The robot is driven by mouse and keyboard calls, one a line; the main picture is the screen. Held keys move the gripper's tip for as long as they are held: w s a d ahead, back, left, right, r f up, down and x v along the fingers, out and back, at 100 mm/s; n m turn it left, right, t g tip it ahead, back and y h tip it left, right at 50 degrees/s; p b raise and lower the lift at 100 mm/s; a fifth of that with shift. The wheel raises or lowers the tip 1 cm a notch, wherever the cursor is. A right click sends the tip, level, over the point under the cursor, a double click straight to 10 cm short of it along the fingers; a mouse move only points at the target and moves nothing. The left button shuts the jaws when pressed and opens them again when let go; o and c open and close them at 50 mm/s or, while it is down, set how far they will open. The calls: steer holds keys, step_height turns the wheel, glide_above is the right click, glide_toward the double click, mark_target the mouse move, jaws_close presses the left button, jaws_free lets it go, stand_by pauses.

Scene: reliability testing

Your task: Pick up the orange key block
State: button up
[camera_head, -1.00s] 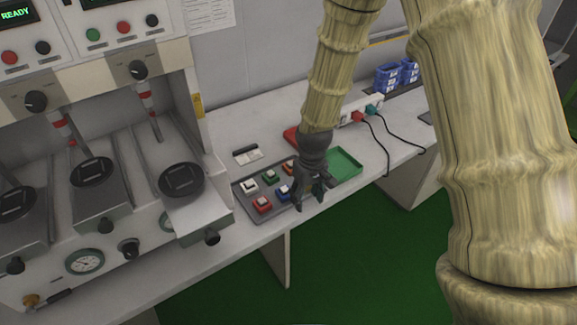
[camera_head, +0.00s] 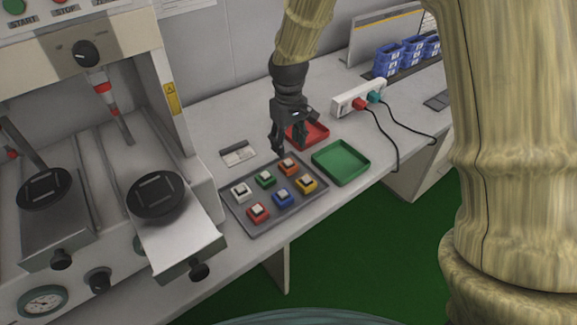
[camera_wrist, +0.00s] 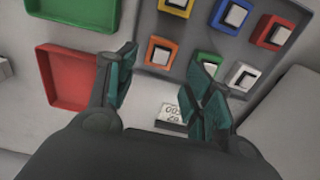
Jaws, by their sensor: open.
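The orange key block (camera_head: 288,166) has a pale top. My gripper (camera_head: 277,150) is open and empty above the tray's back edge, close to the orange block. In the wrist view the orange block (camera_wrist: 160,52) lies beyond and between the open fingers (camera_wrist: 163,80), apart from them.
The tray also holds white (camera_head: 240,192), red (camera_head: 258,212) and blue (camera_head: 283,197) blocks. A red tray (camera_head: 322,133) and a green tray (camera_head: 340,162) lie to the right. A power strip (camera_head: 345,101) with cables stands behind. A test machine (camera_head: 190,240) is at left.

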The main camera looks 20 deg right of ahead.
mark_target(289, 161)
step_height(289, 161, down, 2)
steer(key=shift+w+f, duration=0.1)
steer(key=shift+f, duration=2.95)
steer(key=shift+c, duration=0.2)
steer(key=c, duration=0.8)
